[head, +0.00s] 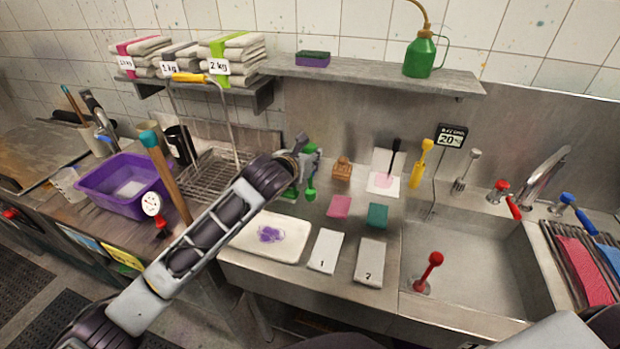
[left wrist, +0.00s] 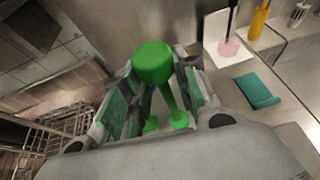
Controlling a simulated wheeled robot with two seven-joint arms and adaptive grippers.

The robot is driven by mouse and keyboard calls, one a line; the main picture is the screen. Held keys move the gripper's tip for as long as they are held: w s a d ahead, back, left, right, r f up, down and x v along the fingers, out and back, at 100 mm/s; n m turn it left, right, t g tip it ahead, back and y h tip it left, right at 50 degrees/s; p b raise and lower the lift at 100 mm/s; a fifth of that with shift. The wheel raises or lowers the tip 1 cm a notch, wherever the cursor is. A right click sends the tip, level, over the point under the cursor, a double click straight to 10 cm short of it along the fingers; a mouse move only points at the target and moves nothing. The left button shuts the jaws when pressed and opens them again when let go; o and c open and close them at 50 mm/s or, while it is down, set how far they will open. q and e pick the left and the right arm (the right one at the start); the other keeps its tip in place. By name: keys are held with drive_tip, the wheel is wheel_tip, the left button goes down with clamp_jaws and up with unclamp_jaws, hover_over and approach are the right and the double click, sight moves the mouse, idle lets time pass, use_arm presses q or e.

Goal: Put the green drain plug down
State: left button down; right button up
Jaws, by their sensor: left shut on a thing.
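The green drain plug (head: 310,190) is held by my left gripper (head: 305,165), over the steel counter left of the sink. In the left wrist view, the plug's round green head (left wrist: 152,62) shows between the two fingers, with thinner green parts below it. My left gripper (left wrist: 150,95) is shut on the plug. From these views I cannot tell whether the plug's lower end touches the counter. My right gripper is not in view.
A red plug (head: 430,272) stands in the sink (head: 470,260). Pink (head: 339,207) and teal (head: 377,215) pads, two numbered white cloths (head: 325,251) and a white tray (head: 290,222) lie near. A wooden block (head: 342,168) stands behind. A shelf (head: 370,76) overhangs the back.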

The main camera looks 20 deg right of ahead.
use_arm(q)
drive_tip(key=shift+f, duration=1.15)
hover_over(309, 192)
drive_tip(key=shift+f, duration=2.15)
drive_tip(key=c, duration=1.1)
unclamp_jaws()
drive_tip(key=shift+s+a+r, duration=0.15)
drive_tip(key=shift+r, duration=0.05)
drive_tip(key=v, duration=1.1)
drive_tip(key=shift+s, duration=0.15)
